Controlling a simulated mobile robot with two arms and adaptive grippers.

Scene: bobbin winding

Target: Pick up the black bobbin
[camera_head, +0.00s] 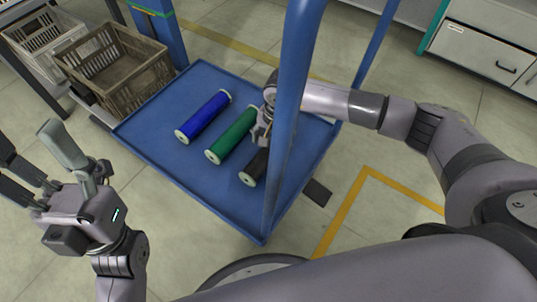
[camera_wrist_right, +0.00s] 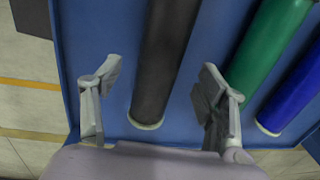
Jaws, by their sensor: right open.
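The black bobbin (camera_head: 256,165) lies on the blue cart tray (camera_head: 165,157), right of a green bobbin (camera_head: 231,134) and a blue bobbin (camera_head: 204,116). My right gripper (camera_head: 262,131) is above it and hides part of it, along with the blue post. In the right wrist view the black bobbin (camera_wrist_right: 168,62) runs between the two spread fingers of my right gripper (camera_wrist_right: 160,98), with gaps on both sides. Its pale end disc shows near the fingers. My left gripper (camera_head: 45,165) is open and empty, left of the cart.
A blue post (camera_head: 295,70) of the cart rises close to my right gripper. Brown and white crates (camera_head: 115,65) stand at the upper left. A drawer cabinet (camera_head: 485,50) is at the upper right. The tray's front left area is bare.

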